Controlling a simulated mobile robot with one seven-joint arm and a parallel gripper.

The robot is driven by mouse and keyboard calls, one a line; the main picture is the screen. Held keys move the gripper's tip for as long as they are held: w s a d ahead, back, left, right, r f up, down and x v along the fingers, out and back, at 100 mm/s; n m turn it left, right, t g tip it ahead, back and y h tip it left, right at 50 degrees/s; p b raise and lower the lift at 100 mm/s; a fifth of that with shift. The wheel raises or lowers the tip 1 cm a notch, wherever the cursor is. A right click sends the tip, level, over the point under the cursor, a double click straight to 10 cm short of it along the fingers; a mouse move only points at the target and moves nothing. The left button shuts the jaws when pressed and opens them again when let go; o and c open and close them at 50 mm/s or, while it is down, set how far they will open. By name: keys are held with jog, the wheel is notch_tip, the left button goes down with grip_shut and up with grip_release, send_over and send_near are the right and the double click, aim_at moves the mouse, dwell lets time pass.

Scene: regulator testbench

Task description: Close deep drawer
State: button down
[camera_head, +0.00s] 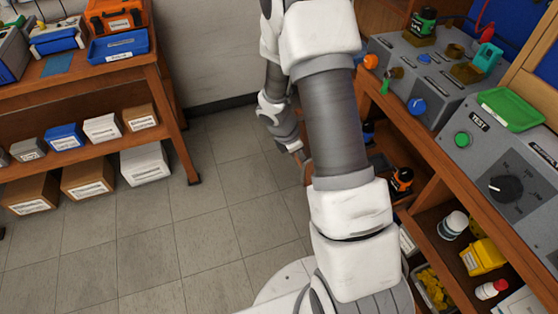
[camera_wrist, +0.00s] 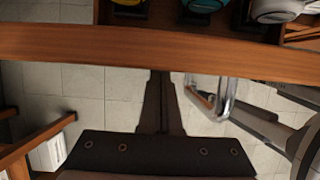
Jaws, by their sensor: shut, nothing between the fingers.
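The deep drawer's wooden front (camera_wrist: 160,45) runs across the wrist view, seen from above. The drawer stands open, with several items in its dark inside at the top edge of that view. A metal bar handle (camera_wrist: 213,100) sticks out from the front, right of my gripper (camera_wrist: 160,76). My gripper's dark fingers are together and empty. Their tips are at the outer side of the front; I cannot tell whether they touch it. In the head view, my arm hides most of the drawer, and only part of my gripper (camera_head: 297,154) shows.
A test bench (camera_head: 480,150) with knobs and a green tray (camera_head: 510,108) stands at the right, with open shelves below. A wooden shelf unit (camera_head: 170,110) with boxes and a blue tray (camera_head: 118,46) stands at the left. The tiled floor (camera_head: 225,200) between them is clear.

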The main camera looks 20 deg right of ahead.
jog(key=d+p, duration=0.3)
jog(key=d, duration=1)
jog(key=shift+d+r, duration=0.1)
jog(key=shift+d, duration=0.2)
jog(key=shift+d+p, duration=0.45)
jog(key=shift+d, duration=0.5)
jog(key=shift+a, duration=0.15)
